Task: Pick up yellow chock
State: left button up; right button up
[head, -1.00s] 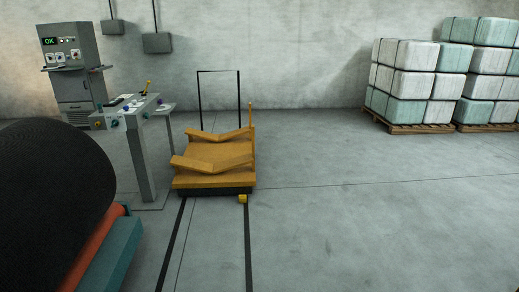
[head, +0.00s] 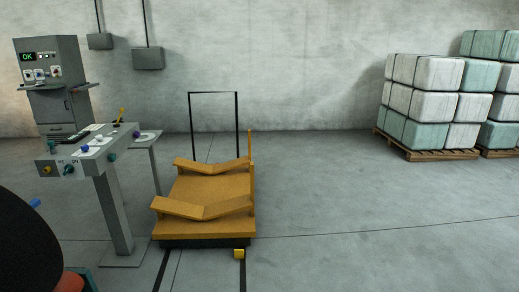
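The yellow chock (head: 239,253) is a small yellow block on the grey floor in the head view. It sits at the front right corner of an orange-yellow cart (head: 215,184), on or beside a dark floor line. I cannot tell whether it touches the cart. Neither of my grippers shows in this view.
A grey control stand (head: 112,190) is left of the cart, with a cabinet (head: 57,115) behind it. A large dark roll (head: 25,250) fills the lower left corner. Wrapped bales on pallets (head: 430,153) stand at the back right. The floor right of the cart is clear.

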aim_at(238, 253)
jog(key=i, duration=1.85)
